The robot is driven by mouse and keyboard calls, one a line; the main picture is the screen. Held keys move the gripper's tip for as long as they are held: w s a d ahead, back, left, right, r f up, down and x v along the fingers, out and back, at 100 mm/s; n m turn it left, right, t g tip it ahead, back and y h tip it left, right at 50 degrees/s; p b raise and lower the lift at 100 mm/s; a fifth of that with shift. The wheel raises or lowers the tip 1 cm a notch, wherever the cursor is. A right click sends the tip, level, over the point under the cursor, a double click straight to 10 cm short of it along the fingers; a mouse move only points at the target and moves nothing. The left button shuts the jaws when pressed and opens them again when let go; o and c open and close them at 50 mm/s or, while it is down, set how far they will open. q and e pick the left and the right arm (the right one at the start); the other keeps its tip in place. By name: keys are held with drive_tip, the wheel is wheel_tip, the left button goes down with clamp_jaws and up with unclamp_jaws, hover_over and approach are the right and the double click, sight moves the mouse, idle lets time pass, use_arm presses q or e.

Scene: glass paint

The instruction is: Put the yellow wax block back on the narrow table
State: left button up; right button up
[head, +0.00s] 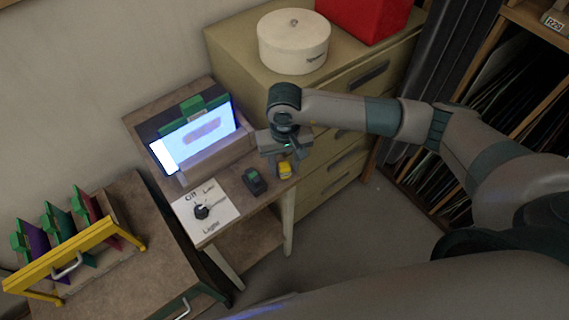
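The yellow wax block (285,170) is at the right end of the narrow table (228,182), directly below my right gripper (281,158). The gripper points down, with its fingers at the block's upper side. I cannot tell whether the fingers are closed on the block or just apart from it, nor whether the block rests fully on the tabletop. My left gripper is not in view.
A dark block with a green top (254,181) stands just left of the yellow one. A lit panel (196,135), a dial card (204,211), a drawer cabinet (236,50) with a round white box (293,42), and a yellow rack (75,257) surround it.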

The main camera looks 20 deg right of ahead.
sight(284, 164)
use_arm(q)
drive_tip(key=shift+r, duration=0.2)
use_arm(e)
drive_tip(key=shift+r, duration=0.1)
drive_tip(key=shift+r, duration=0.15)
wheel_tip(284, 164, up, 10)
drive_tip(key=b, duration=0.5)
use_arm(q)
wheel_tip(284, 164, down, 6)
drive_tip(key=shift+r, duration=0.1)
use_arm(e)
drive_tip(key=shift+r, duration=0.85)
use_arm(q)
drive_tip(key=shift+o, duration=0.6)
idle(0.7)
